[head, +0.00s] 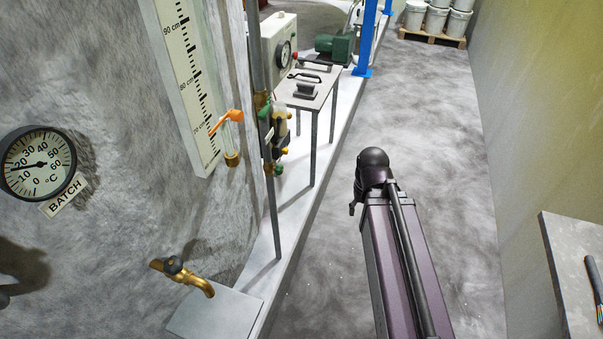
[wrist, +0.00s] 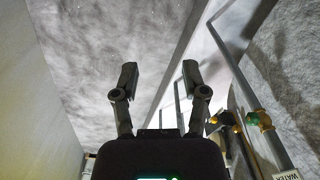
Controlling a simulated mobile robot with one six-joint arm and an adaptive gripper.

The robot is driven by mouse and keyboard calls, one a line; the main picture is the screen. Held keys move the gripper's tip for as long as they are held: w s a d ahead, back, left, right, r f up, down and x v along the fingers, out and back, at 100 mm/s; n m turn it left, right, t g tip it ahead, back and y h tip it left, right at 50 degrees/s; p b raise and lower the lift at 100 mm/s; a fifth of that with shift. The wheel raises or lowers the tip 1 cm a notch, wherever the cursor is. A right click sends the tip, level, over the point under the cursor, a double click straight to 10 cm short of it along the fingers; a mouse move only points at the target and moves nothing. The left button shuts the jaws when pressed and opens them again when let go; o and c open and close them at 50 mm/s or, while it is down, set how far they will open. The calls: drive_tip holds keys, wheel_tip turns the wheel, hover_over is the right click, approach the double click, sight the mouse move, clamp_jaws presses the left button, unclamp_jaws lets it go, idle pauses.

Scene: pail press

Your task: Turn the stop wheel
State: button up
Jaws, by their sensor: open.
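No wheel is plainly marked as the stop wheel. A small green handwheel (head: 265,111) sits on the brass fittings of a grey upright pipe (head: 262,60), left of centre in the head view. A green part on brass (wrist: 254,118) also shows at the right of the wrist view, above a label reading WATER (wrist: 288,175). My gripper (wrist: 159,75) is open and empty, its two fingers apart over the floor. The green part is to its right, well apart from it. In the head view my arm hides most of the gripper.
A metal table (head: 312,88) stands behind the pipe. A grey bench (head: 565,255) is at right. The floor aisle (head: 430,130) is clear.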

drive_tip(key=shift+w+a, duration=0.1)
drive_tip(key=o, duration=0.3)
drive_tip(key=shift+o, duration=0.3)
drive_tip(key=shift+w+a+f+b, duration=0.2)
drive_tip(key=shift+a+f+b, duration=0.05)
drive_tip(key=shift+f+b, duration=0.15)
drive_tip(key=w+a+f+n+t+y+b, duration=0.2)
drive_tip(key=w+a+f+n+y+b, duration=0.35)
drive_tip(key=w+a+b, duration=0.35)
drive_tip(key=w+a+f+n+t+y+b, duration=0.1)
drive_tip(key=w+a+f+n+y+b, duration=0.45)
drive_tip(key=b, duration=0.55)
drive_tip(key=w+r+n+t+y+b, duration=0.1)
drive_tip(key=w+n+t+y+b, duration=0.2)
drive_tip(key=w+y+b, duration=0.3)
drive_tip(key=shift+w+r+b, duration=0.2)
drive_tip(key=shift+w+b, duration=0.65)
drive_tip(key=shift+b, duration=0.25)
drive_tip(key=shift+w+a, duration=0.1)
drive_tip(key=shift+a, duration=0.05)
